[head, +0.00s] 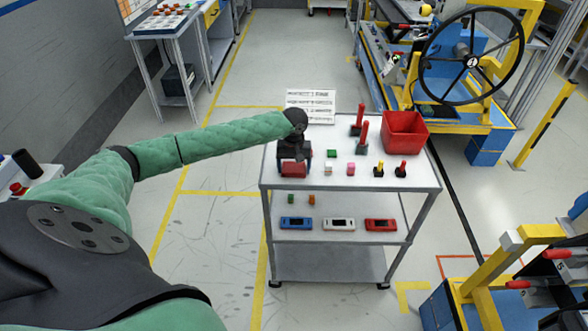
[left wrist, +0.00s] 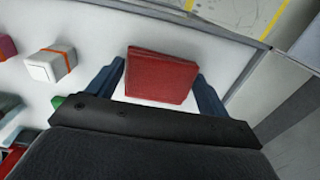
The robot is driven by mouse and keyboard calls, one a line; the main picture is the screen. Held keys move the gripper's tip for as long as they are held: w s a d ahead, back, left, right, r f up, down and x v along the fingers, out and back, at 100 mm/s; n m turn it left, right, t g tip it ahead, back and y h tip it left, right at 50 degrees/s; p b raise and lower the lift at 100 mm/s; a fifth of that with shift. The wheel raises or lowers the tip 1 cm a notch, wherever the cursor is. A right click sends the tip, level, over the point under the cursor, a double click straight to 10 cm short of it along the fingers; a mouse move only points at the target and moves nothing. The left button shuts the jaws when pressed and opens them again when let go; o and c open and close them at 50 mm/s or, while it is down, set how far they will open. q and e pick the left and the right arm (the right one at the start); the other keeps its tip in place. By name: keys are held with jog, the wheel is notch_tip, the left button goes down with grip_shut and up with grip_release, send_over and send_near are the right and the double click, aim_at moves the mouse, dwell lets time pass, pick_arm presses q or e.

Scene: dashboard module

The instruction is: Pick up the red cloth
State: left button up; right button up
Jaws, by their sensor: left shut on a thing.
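The red cloth (head: 293,170) is a folded red block shape at the left end of the white cart top. In the left wrist view the cloth (left wrist: 162,75) sits between the two blue fingers of my left gripper (left wrist: 160,80). My left gripper (head: 293,160) also shows in the head view, pointing down over the cart top with the cloth at its fingertips. It is shut on the cloth. I cannot tell whether the cloth is clear of the surface. My right gripper is not in view.
A steering wheel rig (head: 470,62) stands behind at right.

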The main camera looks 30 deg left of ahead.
aim_at(295, 169)
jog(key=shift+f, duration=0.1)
pick_arm(q)
jog(key=shift+r, duration=0.25)
notch_tip(295, 169, up, 3)
jog(key=b, duration=0.2)
jog(key=shift+d+r+b, duration=0.15)
jog(key=shift+r+b, duration=0.05)
jog(key=shift+b, duration=0.2)
jog(key=s+d+r+b, duration=0.3)
jog(key=d+r, duration=0.4)
jog(key=d, duration=0.4)
jog(key=shift+b, duration=0.3)
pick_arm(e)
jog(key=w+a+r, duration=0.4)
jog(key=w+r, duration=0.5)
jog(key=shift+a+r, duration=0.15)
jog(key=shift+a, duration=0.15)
pick_arm(q)
jog(key=o, duration=0.4)
jog(key=c, duration=0.3)
